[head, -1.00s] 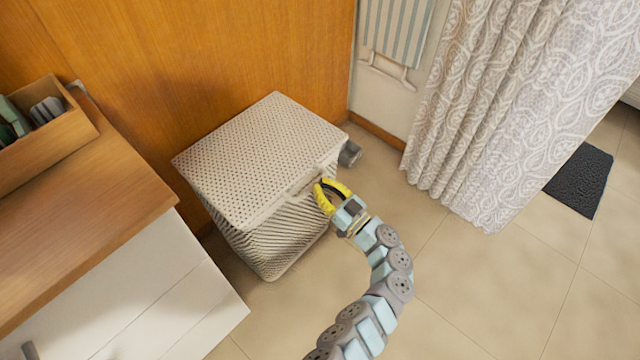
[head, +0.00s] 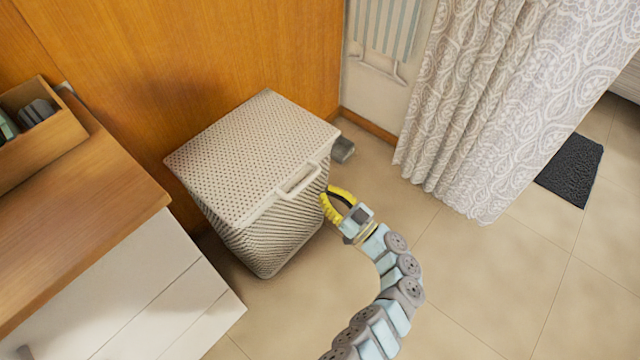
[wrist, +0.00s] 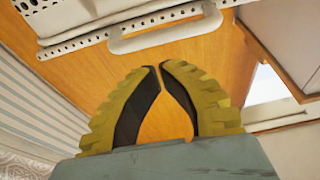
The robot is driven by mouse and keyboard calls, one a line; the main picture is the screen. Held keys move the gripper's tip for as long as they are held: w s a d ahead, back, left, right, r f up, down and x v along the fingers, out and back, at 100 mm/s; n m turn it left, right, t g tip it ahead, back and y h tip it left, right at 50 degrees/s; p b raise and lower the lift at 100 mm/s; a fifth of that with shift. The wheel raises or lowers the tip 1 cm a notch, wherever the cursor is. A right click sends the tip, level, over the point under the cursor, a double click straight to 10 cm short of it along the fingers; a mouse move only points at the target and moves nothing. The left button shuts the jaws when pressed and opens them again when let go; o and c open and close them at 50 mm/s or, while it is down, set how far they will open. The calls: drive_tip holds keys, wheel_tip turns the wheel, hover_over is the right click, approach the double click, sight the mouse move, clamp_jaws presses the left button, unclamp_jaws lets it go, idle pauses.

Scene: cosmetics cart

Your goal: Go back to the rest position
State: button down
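My gripper (head: 325,193) has yellow ribbed fingers with dark inner pads. It is just right of the woven laundry basket (head: 248,160), close to its front handle side. In the wrist view my gripper (wrist: 158,66) has its fingertips together, with an empty teardrop-shaped gap behind them. Nothing is held. The basket's lid is down, and its pale handle (head: 299,182) shows clear of the fingers. In the wrist view the handle (wrist: 165,38) is beyond the fingertips.
A wooden-topped drawer cabinet (head: 85,210) with a wooden box (head: 50,150) stands at left. A grey object (head: 342,149) is on the floor behind the basket. A patterned curtain (head: 490,110) hangs at right, near a dark mat (head: 570,170). The tiled floor at lower right is clear.

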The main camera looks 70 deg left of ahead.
drive_tip(key=shift+w+d+f, duration=0.3)
drive_tip(key=shift+d+f, duration=0.25)
drive_tip(key=shift+f, duration=0.1)
drive_tip(key=shift+w+d+f, duration=0.25)
drive_tip(key=shift+d+f, duration=0.25)
drive_tip(key=shift+f, duration=0.15)
